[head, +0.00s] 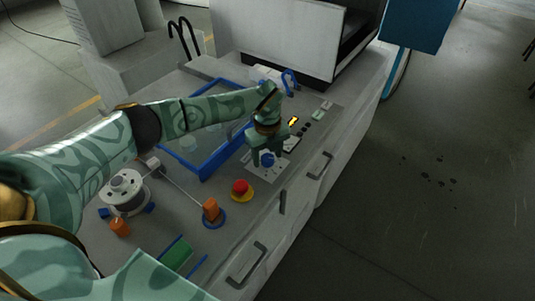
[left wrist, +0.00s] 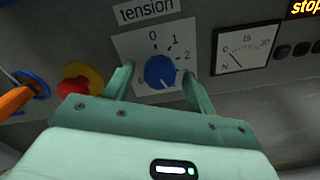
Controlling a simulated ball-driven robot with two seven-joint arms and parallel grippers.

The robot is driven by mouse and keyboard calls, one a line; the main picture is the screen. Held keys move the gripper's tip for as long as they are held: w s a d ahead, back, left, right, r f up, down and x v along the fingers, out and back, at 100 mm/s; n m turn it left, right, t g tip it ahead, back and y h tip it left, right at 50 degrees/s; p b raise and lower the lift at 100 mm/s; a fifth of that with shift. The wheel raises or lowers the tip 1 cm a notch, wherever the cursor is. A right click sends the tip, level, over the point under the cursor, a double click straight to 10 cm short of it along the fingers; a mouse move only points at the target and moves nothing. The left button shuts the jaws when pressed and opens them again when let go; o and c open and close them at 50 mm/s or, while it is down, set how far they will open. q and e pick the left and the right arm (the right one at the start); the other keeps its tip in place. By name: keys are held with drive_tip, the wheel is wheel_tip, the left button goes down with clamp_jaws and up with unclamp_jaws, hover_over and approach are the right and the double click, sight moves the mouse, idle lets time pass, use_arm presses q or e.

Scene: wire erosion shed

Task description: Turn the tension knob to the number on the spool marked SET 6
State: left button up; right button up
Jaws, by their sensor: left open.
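The blue tension knob (left wrist: 160,71) sits on a pale dial plate (left wrist: 130,46) under a "tension" label (left wrist: 146,9). I can read 0, 1 and 2 around its top and right; the lower numbers are partly hidden and the knob's pointer is unclear. My left gripper (left wrist: 158,69) is open, with one finger on each side of the knob; I cannot tell whether they touch it. In the head view the left gripper (head: 267,153) is over the knob (head: 267,160). A white spool (head: 125,190) stands on the bench at left; its marking is not legible. My right gripper is not in view.
A red stop button (head: 240,187) on yellow and an orange piece (head: 212,210) on a blue base stand near the knob. A needle gauge (left wrist: 243,48) marked N is right of the dial. A blue frame (head: 205,170) lies behind. Drawer handles line the front.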

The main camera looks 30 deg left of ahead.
use_arm(q)
drive_tip(key=c, duration=1)
drive_tip(key=shift+r+m, duration=0.1)
drive_tip(key=shift+m, duration=0.2)
drive_tip(key=shift+m+p, duration=0.6)
drive_tip(key=shift+m, duration=0.3)
drive_tip(key=m+p, duration=0.1)
drive_tip(key=m, duration=0.3)
drive_tip(key=shift+m, duration=0.3)
drive_tip(key=m+p, duration=0.1)
drive_tip(key=m, duration=0.7)
drive_tip(key=shift+m+p, duration=0.3)
drive_tip(key=shift+p, duration=0.05)
drive_tip(key=shift+m, duration=0.3)
